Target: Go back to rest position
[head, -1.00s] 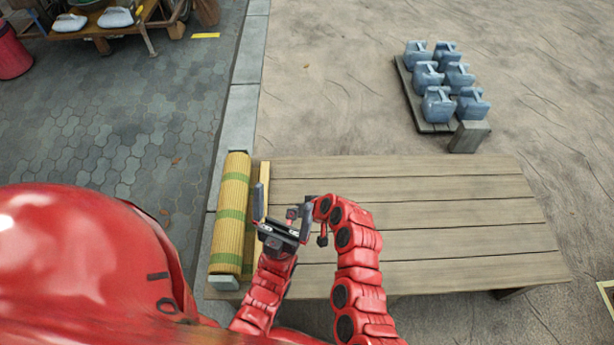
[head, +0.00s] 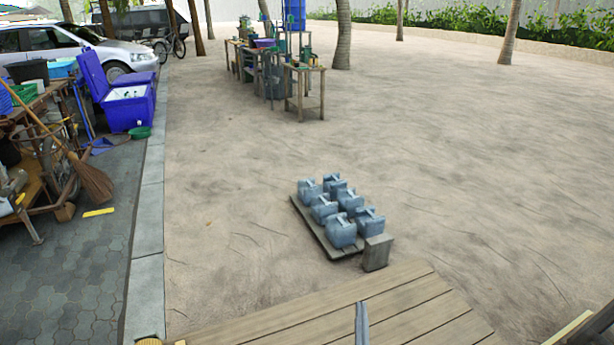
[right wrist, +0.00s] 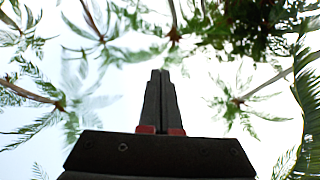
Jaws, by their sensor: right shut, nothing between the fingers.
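My left gripper is not in the head view.
A blue cooler (head: 122,100) and a broom (head: 92,180) are at left.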

